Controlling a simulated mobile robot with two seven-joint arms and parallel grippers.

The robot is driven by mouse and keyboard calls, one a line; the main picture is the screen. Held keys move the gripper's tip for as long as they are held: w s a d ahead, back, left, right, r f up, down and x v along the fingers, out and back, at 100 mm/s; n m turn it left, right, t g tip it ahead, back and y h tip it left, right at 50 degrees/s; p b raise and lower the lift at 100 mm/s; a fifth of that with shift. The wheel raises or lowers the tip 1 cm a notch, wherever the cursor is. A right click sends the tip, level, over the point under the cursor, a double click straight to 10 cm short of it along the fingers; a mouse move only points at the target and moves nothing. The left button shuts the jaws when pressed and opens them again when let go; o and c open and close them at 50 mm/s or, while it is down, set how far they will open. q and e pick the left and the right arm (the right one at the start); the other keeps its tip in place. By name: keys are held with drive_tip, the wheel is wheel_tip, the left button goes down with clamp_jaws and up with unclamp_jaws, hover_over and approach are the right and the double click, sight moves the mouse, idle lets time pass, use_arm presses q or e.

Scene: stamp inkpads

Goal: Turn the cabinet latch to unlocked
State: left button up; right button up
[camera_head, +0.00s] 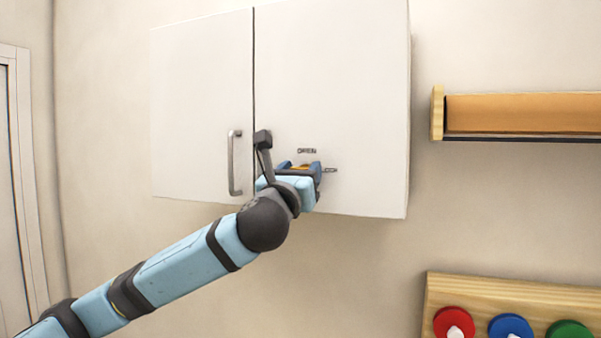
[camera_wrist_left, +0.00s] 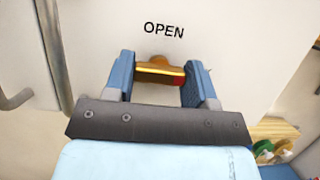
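The white cabinet (camera_head: 345,80) hangs on the wall, with the word OPEN printed on its right door. The latch (camera_wrist_left: 160,71) is a brass-yellow bar with a red part at its right end. It lies roughly level just below the word OPEN, and a bit of yellow shows in the head view. My left gripper (camera_head: 301,170) is at the latch. Its blue fingers stand apart on either side of it in the left wrist view (camera_wrist_left: 160,82). Contact between fingers and latch is not clear. My right gripper is not in view.
A grey vertical handle (camera_head: 233,163) is on the left door, close to my left wrist. A wooden shelf (camera_head: 520,112) is on the wall to the right. Below it is a wooden board (camera_head: 470,291) with red, blue and green round pieces. The wall below the cabinet is bare.

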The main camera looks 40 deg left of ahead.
use_arm(q)
drive_tip(key=c, duration=0.3)
drive_tip(key=shift+n, duration=0.3)
drive_tip(key=shift+n+y, duration=0.3)
drive_tip(key=shift+y, duration=0.1)
drive_tip(key=n+g+y+p, duration=0.1)
drive_tip(key=n+g, duration=0.1)
drive_tip(key=n, duration=0.5)
drive_tip(key=n+g+y+p, duration=0.2)
drive_tip(key=n+g, duration=0.1)
drive_tip(key=n, duration=0.4)
drive_tip(key=n+g+y+p, duration=0.1)
drive_tip(key=n+g, duration=0.1)
drive_tip(key=n, duration=0.5)
drive_tip(key=shift+d+r+y+p, duration=0.1)
drive_tip(key=shift+y+p, duration=0.3)
drive_tip(key=shift+n, duration=0.3)
